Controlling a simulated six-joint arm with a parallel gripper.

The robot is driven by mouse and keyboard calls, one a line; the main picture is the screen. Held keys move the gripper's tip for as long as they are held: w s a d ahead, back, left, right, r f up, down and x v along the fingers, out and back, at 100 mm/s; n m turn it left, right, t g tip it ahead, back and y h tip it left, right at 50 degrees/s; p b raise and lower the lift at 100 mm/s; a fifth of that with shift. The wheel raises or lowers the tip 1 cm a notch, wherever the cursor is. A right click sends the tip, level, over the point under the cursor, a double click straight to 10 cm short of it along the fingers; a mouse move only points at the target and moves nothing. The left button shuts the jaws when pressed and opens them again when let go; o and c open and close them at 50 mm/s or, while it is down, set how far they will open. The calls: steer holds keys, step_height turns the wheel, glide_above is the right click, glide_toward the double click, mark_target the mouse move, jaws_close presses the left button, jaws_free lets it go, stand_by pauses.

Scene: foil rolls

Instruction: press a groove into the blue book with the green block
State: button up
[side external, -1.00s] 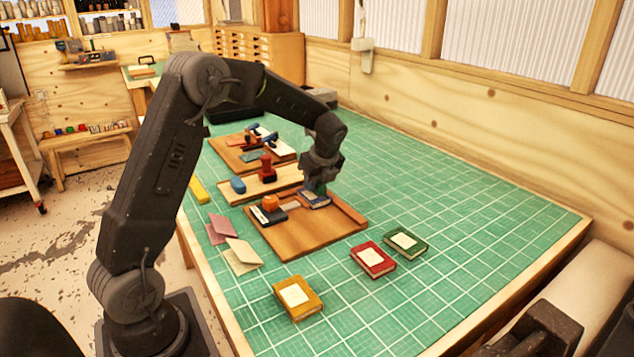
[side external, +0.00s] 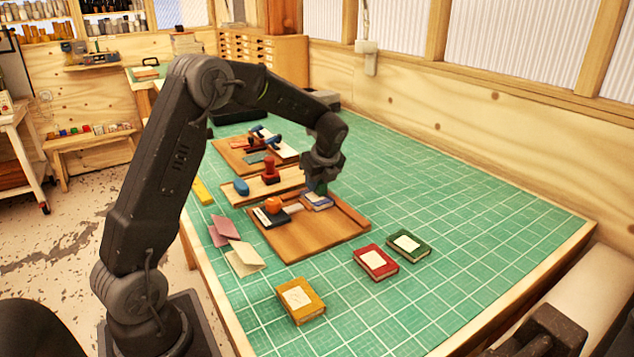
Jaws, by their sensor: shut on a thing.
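The blue book (side external: 319,202) lies on the near wooden board (side external: 310,235), toward its far right part, with a pale label on its cover. My gripper (side external: 319,184) points down just above the book. It is shut on the green block (side external: 319,188), of which only a small part shows below the fingers. The block is at the far edge of the book's cover; I cannot tell whether it touches.
An orange-knobbed tool (side external: 273,206) lies left of the book on the board. A red stamp (side external: 270,170) and blue piece (side external: 241,187) sit on a board behind. Red (side external: 376,262), green (side external: 407,244) and yellow (side external: 300,299) books lie nearer. The mat's right side is clear.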

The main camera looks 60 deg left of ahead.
steer(key=shift+r, duration=3.4)
